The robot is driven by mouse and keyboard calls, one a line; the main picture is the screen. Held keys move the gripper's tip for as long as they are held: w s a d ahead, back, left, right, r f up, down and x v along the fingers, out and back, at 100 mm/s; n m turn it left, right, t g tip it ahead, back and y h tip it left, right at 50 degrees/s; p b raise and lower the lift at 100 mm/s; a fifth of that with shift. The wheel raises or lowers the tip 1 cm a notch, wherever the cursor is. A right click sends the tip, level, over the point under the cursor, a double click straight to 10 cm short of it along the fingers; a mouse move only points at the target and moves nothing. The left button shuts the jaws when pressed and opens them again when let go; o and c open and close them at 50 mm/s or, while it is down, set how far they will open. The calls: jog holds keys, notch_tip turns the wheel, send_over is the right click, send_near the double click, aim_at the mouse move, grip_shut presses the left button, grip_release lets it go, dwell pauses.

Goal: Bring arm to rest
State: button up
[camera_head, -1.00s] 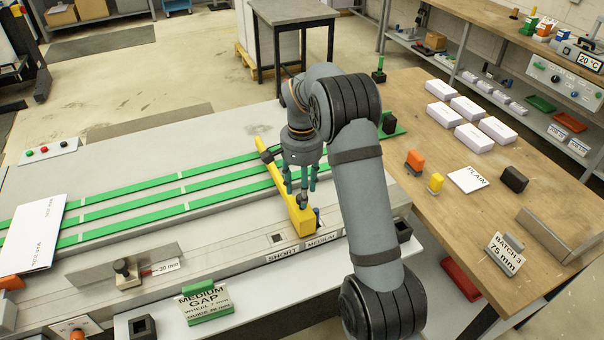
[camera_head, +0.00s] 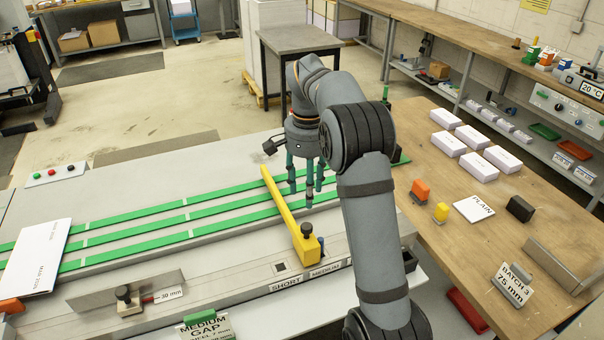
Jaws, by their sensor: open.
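My gripper (camera_head: 308,196) hangs in the head view above the green-striped bed of the stitching machine, fingers pointing down and apart. It is open and nothing shows between the fingers. A yellow bar (camera_head: 283,208) with a black knob (camera_head: 307,230) lies across the green strips (camera_head: 150,222), just left of and below my gripper. The fingers look clear of the knob. Part of the machine bed behind my arm is hidden.
A booklet (camera_head: 35,258) lies at the bed's left end. A metal guide (camera_head: 128,290) with a 30 mm label is at the front. On the wooden bench at right are white paper stacks (camera_head: 465,142), stamps (camera_head: 420,191) and a card holder (camera_head: 513,284). A dark table (camera_head: 300,38) stands behind.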

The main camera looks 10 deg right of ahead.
aim_at(303, 227)
jog(key=shift+f, duration=0.1)
notch_tip(303, 227, down, 12)
jog(key=shift+r, duration=0.1)
jog(key=shift+a, duration=0.1)
jog(key=shift+s+a, duration=0.2)
jog(key=shift+a, duration=0.35)
jog(key=shift+w+d, duration=0.1)
